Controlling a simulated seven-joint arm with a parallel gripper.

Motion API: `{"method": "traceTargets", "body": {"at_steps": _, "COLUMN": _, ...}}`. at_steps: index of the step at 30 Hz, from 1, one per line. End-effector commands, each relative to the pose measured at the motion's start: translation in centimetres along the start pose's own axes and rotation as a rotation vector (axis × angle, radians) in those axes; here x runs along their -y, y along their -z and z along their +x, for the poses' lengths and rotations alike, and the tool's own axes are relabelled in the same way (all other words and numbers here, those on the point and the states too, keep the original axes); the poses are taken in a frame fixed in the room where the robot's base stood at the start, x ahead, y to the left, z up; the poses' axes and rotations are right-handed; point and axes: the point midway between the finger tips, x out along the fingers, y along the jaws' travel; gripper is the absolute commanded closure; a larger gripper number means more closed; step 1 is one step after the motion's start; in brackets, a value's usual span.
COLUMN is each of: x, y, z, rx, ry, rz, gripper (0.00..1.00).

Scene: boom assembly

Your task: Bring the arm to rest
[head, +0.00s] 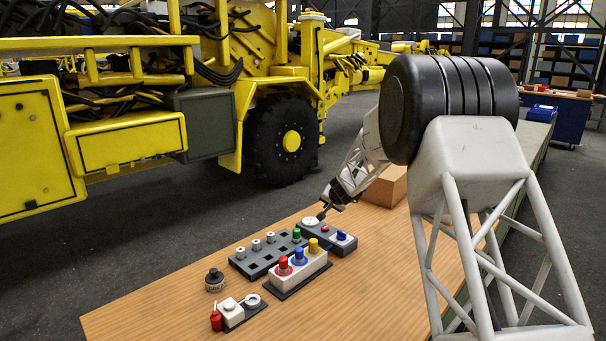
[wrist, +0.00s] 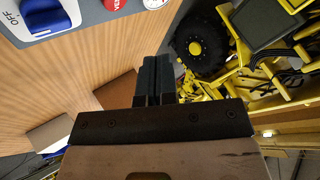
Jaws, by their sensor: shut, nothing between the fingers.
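My gripper (head: 322,213) is at the far side of the wooden table, by a grey control panel with a white dial, a red button and a blue switch. In the head view its tip overlaps the panel's far edge near the dial; I cannot tell if it touches. In the wrist view the dark fingers (wrist: 152,82) are together with nothing between them. My white lattice arm (head: 480,150) reaches in from the right.
A cardboard box (head: 388,186) is behind my gripper. A yellow machine (head: 120,140) stands beyond.

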Motion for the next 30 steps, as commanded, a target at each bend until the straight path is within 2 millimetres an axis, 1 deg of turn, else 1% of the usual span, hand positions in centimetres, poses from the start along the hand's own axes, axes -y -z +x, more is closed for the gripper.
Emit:
{"method": "traceTargets", "body": {"at_steps": 1, "x": 0.4, "y": -0.2, "z": -1.6, "rx": 0.006, "ry": 0.003, "rz": -0.010, "gripper": 1.00}}
{"method": "traceTargets", "body": {"at_steps": 8, "x": 1.6, "y": -2.1, "z": -8.7, "rx": 0.052, "ry": 0.007, "rz": -0.059, "gripper": 1.00}}
{"method": "traceTargets", "body": {"at_steps": 12, "x": 2.1, "y": -3.7, "z": -12.9, "rx": 0.082, "ry": 0.004, "rz": -0.088, "gripper": 1.00}}
{"method": "traceTargets", "body": {"at_steps": 14, "x": 2.2, "y": -4.4, "z": -14.8, "rx": 0.095, "ry": 0.002, "rz": -0.100, "gripper": 1.00}}
{"method": "traceTargets", "body": {"at_steps": 15, "x": 2.3, "y": -4.9, "z": -16.0, "rx": 0.103, "ry": 0.000, "rz": -0.110, "gripper": 1.00}}
{"method": "traceTargets", "body": {"at_steps": 23, "x": 2.2, "y": -8.7, "z": -23.6, "rx": 0.159, "ry": -0.020, "rz": -0.160, "gripper": 1.00}}
{"method": "traceTargets", "body": {"at_steps": 30, "x": 1.5, "y": -12.8, "z": -30.3, "rx": 0.208, "ry": -0.049, "rz": -0.206, "gripper": 1.00}}
